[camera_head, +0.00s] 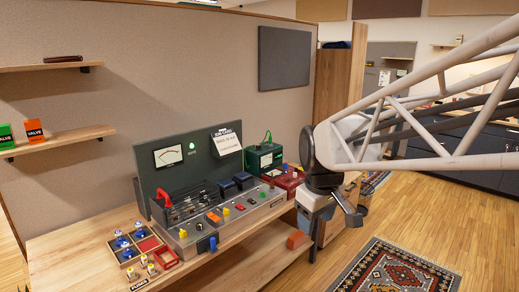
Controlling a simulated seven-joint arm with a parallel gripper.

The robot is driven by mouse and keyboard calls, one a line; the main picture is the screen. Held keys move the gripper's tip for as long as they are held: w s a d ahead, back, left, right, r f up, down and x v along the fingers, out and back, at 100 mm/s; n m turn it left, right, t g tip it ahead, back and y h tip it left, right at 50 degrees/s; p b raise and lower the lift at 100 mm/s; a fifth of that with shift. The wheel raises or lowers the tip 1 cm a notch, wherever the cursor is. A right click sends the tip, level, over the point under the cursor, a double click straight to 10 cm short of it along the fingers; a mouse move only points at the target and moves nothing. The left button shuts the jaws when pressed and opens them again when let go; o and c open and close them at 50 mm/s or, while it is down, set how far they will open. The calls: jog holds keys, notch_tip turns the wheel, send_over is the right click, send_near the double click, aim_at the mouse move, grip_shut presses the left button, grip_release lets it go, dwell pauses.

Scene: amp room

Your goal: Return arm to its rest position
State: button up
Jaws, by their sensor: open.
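My gripper (312,248) hangs at the end of my white truss arm, which reaches in from the right. It points down in front of the right end of the workbench (75,248), apart from the equipment. Its jaws are open, and I see nothing held between them. The fingertips are small and partly dark in this view. An orange block (297,239) lies close to the left of the gripper, on the lower shelf or bench edge.
A dark green panel with a meter (168,155) and a grey console (225,215) stand on the bench. A green box (263,158) and a red box (285,177) are behind the gripper. Wall shelves (65,140) are at left. Floor with a patterned rug (395,270) is clear at right.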

jog(key=s+d+f+m, duration=0.2)
jog(key=s+d+m, duration=0.1)
jog(key=s, duration=0.6)
jog(key=s+d+f+m, duration=0.2)
jog(key=s+d+m, duration=0.1)
jog(key=s, duration=0.7)
jog(key=shift+f+m+t, duration=0.3)
jog(key=shift+f+m, duration=0.1)
jog(key=shift+m, duration=0.3)
